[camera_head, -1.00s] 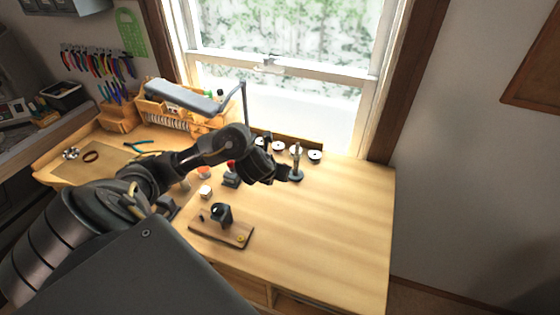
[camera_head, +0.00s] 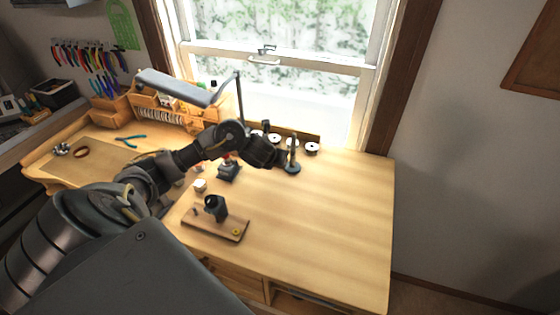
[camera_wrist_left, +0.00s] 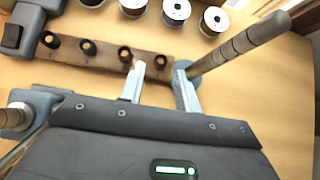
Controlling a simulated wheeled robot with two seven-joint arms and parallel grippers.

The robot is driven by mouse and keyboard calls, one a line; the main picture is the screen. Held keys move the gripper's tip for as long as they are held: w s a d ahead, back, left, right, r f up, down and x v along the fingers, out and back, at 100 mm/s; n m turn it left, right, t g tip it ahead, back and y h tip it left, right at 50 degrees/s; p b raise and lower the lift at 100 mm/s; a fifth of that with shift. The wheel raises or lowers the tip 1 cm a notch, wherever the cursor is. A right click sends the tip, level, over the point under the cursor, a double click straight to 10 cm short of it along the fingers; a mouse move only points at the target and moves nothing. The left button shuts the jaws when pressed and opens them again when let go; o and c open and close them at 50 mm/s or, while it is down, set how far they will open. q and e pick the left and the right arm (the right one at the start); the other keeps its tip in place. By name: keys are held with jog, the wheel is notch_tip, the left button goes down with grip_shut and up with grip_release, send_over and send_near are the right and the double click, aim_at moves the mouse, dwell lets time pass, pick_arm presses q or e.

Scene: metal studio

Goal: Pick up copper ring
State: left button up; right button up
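I cannot pick out the copper ring for certain. A brown ring-shaped thing (camera_head: 81,153) lies at the far left of the bench, and a small yellow round piece (camera_head: 236,232) sits on the wooden board at the front. My left gripper (camera_head: 284,160) is over the bench beside the upright grey tapered rod (camera_head: 293,155). In the left wrist view, its two fingers (camera_wrist_left: 161,78) are apart with nothing visible between them. The stepped rod (camera_wrist_left: 240,42) stands just beyond the right finger, its round base partly behind that finger. My right gripper is not in view.
Several wire spools (camera_wrist_left: 176,10) stand behind a wooden strip with dark knobs (camera_wrist_left: 95,54). A wooden board (camera_head: 215,225) with a black fixture is near the front. A lamp (camera_head: 180,87) overhangs the back. The bench's right side (camera_head: 335,220) is clear.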

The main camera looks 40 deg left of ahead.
pick_arm(q)
jog(key=x, duration=0.4)
jog(key=shift+b, duration=0.35)
jog(key=shift+s+r, duration=0.1)
jog(key=shift+d, duration=0.1)
grip_shut()
jog(key=shift+r, duration=0.1)
